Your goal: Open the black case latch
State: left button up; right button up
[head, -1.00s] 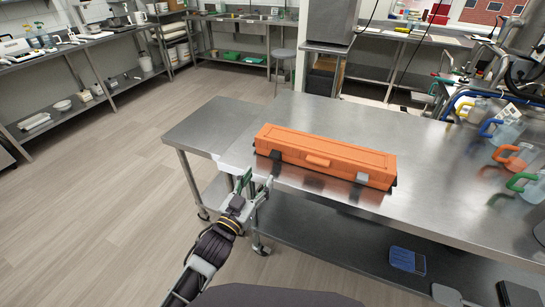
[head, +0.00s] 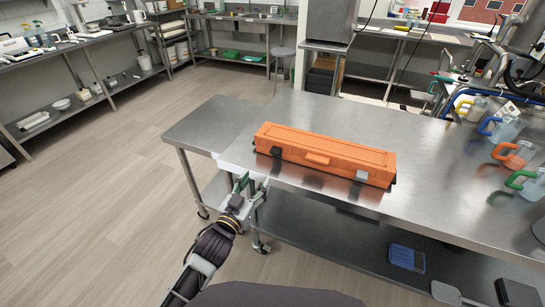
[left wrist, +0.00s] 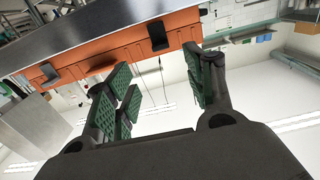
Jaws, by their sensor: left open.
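A long orange case (head: 325,155) lies shut on the steel table, with a handle (head: 317,158) on its front. Its left latch (head: 276,152) looks dark and its right latch (head: 361,176) looks grey. My left gripper (head: 250,187) is open and empty, in front of the table edge and below the case's left end, apart from it. In the left wrist view the case (left wrist: 120,45) appears upside down beyond the open green-padded fingers (left wrist: 160,80). The nearer latch (left wrist: 158,36) lies in line with the gap between them. My right gripper is not in view.
The steel table (head: 440,185) has clear room around the case. Bottles with coloured handles (head: 517,154) stand at its right. A lower side table (head: 205,125) adjoins its left end. A blue scale (head: 407,257) sits on the lower shelf.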

pick_arm(q)
jog(key=shift+w, duration=0.1)
jog(key=shift+x, duration=6.8)
jog(key=c, duration=1)
jog(key=o, duration=1)
jog(key=v, duration=1.2)
